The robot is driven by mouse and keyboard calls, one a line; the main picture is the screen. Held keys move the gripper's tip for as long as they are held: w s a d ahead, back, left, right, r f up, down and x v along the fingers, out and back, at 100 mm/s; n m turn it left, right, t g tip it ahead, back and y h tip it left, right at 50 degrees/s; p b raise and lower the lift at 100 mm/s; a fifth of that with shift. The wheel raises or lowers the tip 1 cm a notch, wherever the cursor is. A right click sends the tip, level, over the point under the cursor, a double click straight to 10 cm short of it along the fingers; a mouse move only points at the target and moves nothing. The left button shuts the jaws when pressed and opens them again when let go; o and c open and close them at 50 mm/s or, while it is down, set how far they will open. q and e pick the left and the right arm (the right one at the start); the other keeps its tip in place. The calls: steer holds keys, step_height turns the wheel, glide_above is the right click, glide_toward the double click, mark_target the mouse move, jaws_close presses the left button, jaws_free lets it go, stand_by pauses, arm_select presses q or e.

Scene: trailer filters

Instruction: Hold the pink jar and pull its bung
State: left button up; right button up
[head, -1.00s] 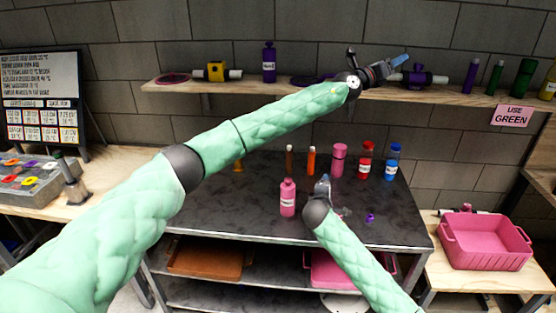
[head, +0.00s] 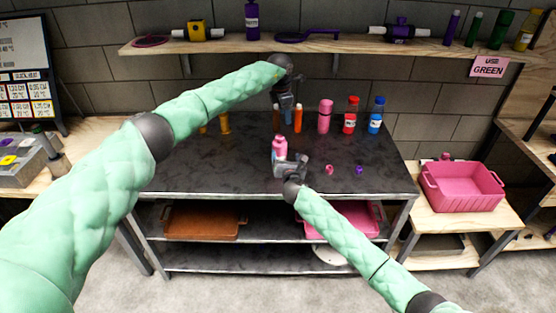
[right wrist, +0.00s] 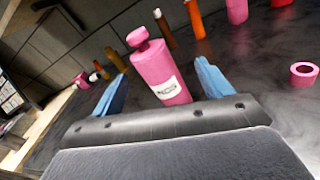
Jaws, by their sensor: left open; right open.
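The pink jar (head: 280,151) stands upright on the dark table, its lower part hidden by my right gripper in the head view. In the right wrist view the jar (right wrist: 163,78) has a white label and a pink bung (right wrist: 138,37) seated in its neck. My right gripper (head: 288,160) is open, with its blue fingers either side of the jar; I see gaps between them and it. My left gripper (head: 283,115) points down with open blue fingers, above and behind the jar in the picture, apart from the bung.
Behind stand a brown bottle (head: 276,117), an orange bottle (head: 298,118), a taller pink bottle (head: 325,117), a red bottle (head: 350,118) and a blue bottle (head: 375,118). A pink ring (head: 329,169) and a purple piece (head: 360,170) lie right of the jar. The wall shelf (head: 330,45) runs above.

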mark_target(280, 136)
arm_select(q)
steer(key=shift+s+a+f+m+g+y, duration=0.1)
steer(key=shift+s+a+m+g+y, duration=0.3)
steer(key=shift+s+a+g+y, duration=0.45)
arm_select(e)
steer(key=shift+a+r+n+y, duration=0.15)
steer(key=shift+a+n+y, duration=0.35)
steer(key=shift+n, duration=0.7)
arm_select(q)
steer(key=shift+s+a, duration=0.2)
steer(key=shift+s, duration=0.15)
arm_select(e)
steer(key=shift+a+n, duration=0.1)
steer(key=shift+n, duration=0.5)
steer(key=shift+x, duration=3.85)
steer(key=c, duration=1.5)
steer(key=shift+o, duration=0.2)
arm_select(q)
steer(key=f, duration=0.8)
steer(key=shift+d, duration=0.2)
jaws_close()
